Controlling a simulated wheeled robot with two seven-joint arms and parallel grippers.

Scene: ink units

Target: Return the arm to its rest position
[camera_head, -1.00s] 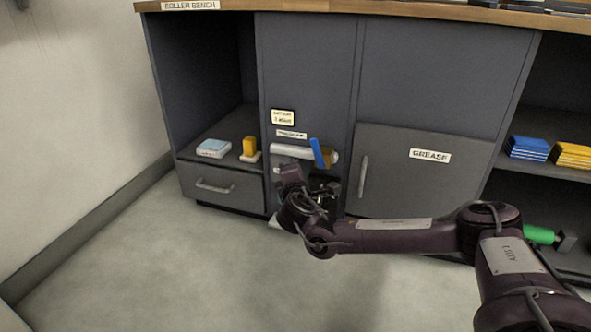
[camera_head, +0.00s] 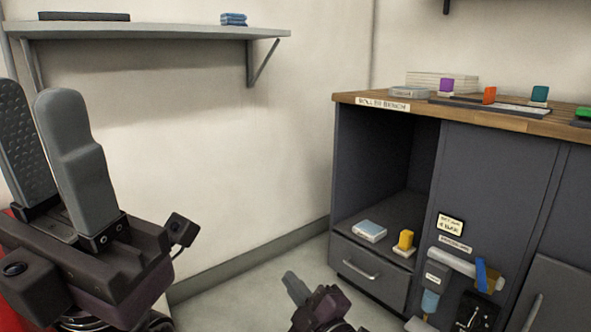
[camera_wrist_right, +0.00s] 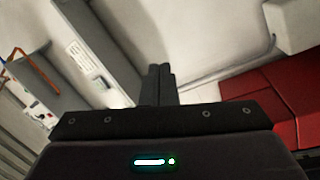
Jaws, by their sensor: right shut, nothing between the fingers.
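My right gripper (camera_head: 291,281) shows small at the bottom middle of the head view, pointing up and left, in front of the bench and left of its drawer. In the right wrist view its two dark fingers (camera_wrist_right: 160,68) lie side by side, shut and empty. Its arm is cut off by the lower edge of the head view. My left gripper (camera_head: 42,92) is large and close at the left of the head view. Its grey fingers point up, with a gap between them and the ribbed inner pad of one showing. Nothing is seen between them.
The grey bench (camera_head: 490,170) with a wooden top stands at the right, with a drawer (camera_head: 368,262) and an open compartment. A wall shelf (camera_head: 150,32) hangs at the upper left. The floor (camera_head: 240,290) left of the bench looks clear.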

